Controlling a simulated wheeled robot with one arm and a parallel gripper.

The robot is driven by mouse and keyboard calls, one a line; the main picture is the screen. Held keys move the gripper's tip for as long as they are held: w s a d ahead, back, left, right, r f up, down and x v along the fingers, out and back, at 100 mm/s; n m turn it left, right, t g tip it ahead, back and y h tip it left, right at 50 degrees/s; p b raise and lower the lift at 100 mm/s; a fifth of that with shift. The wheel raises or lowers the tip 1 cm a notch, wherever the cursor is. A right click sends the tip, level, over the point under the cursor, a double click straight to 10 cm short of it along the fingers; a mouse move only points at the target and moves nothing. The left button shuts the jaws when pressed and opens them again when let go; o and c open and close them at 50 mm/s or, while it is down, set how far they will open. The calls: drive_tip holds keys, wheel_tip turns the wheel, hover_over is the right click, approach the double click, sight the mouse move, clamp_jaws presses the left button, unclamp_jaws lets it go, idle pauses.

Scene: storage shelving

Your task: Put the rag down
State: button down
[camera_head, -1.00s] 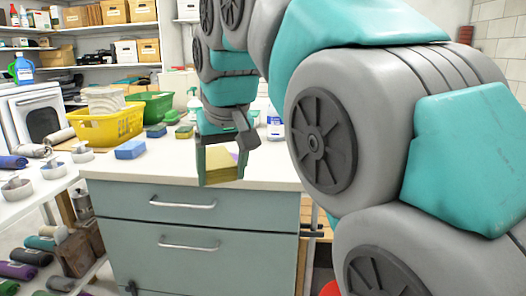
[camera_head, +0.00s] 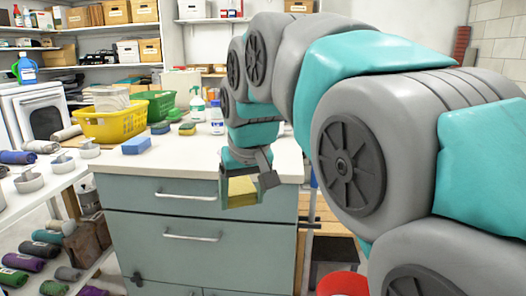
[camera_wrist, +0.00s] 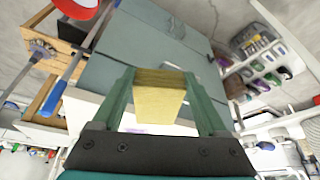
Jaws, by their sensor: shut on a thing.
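A yellow folded rag (camera_head: 241,186) is held between the fingers of my gripper (camera_head: 250,190), in front of the countertop's front edge and the upper drawer. The wrist view shows the rag (camera_wrist: 158,104) as a thick folded block between the two green fingers of my gripper (camera_wrist: 158,80). The fingers press on its sides. In the head view my gripper hangs downward and partly covers the rag's edges.
The white countertop (camera_head: 180,167) holds a blue sponge (camera_head: 136,145), a yellow basket (camera_head: 107,125), a green basket (camera_head: 157,106) and spray bottles (camera_head: 197,104). Its front middle is clear. A red bucket (camera_head: 343,284) stands at lower right. A shelf with rolled cloths is at left.

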drive_tip(key=w+d+f+m, duration=0.1)
drive_tip(key=w+d+f, duration=0.2)
drive_tip(key=d+f, duration=0.3)
drive_tip(key=w+d+f+m+h, duration=0.1)
drive_tip(key=w+d+f, duration=0.2)
drive_tip(key=f, duration=1.4)
drive_tip(key=w+d+f+m, duration=0.2)
drive_tip(key=w+d+f, duration=0.1)
drive_tip(key=d+f, duration=0.7)
drive_tip(key=shift+x, duration=1.2)
